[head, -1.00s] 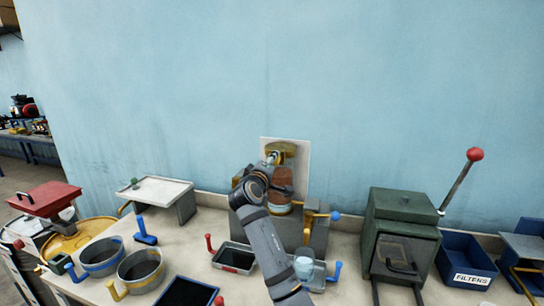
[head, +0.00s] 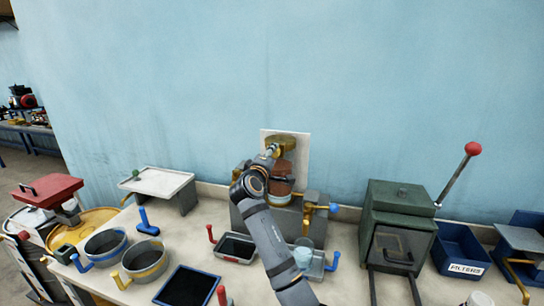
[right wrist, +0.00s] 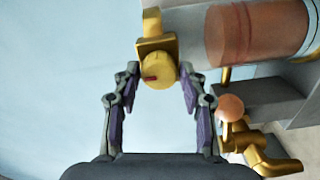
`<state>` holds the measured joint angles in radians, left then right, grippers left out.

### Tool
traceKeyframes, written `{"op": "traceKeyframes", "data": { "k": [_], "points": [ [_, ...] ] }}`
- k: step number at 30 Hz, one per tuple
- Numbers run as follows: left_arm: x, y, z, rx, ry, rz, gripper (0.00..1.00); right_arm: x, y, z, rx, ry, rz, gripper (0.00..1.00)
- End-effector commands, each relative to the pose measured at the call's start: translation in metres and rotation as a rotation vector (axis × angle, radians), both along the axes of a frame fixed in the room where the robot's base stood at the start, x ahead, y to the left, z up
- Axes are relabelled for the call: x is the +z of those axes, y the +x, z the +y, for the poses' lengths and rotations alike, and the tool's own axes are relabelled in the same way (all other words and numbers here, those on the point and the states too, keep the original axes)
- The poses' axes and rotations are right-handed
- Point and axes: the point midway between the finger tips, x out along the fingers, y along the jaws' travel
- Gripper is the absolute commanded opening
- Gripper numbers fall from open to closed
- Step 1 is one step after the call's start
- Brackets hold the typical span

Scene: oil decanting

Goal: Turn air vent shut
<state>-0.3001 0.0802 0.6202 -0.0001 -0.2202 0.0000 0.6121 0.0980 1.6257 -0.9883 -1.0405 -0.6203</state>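The air vent appears to be the round brass knob (right wrist: 157,71) with a red mark on its face, on a brass fitting above the amber-brown glass vessel (right wrist: 255,32). The vessel (head: 281,188) stands against a pale backing plate by the wall in the head view. My right gripper (right wrist: 159,80) is open, with a finger on each side of the knob and visible gaps between. In the head view, my right gripper (head: 268,154) reaches the brass fitting (head: 283,142), and my arm hides part of the vessel. My left gripper is not in view.
A brass tap (right wrist: 258,145) with an orange ball handle sits low beside my right finger. A red-handled tray (head: 234,247) and a clear jar (head: 303,254) stand below the vessel. A green box (head: 398,215) with a red-balled lever stands to the right.

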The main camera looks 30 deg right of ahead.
Motion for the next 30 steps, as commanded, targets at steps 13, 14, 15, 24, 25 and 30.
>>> {"op": "traceKeyframes", "data": {
  "k": [13,14,15,24,25,30],
  "points": [
    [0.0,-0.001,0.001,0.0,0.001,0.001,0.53,0.0,-0.002,0.003,0.001,0.001,-0.002,0.61],
    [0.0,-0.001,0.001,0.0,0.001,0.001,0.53,0.0,-0.004,0.006,0.002,0.002,-0.002,0.61],
    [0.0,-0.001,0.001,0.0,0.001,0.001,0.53,0.0,-0.007,0.011,0.003,0.002,-0.002,0.61],
    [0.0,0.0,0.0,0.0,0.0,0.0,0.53,-0.001,-0.042,0.051,0.003,0.004,-0.001,0.61],
    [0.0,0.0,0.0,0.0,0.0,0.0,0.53,-0.001,-0.044,0.053,0.003,0.004,-0.001,0.61],
    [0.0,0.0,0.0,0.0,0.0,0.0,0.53,0.0,-0.049,0.058,0.0,0.001,-0.001,0.61]
  ]
}}
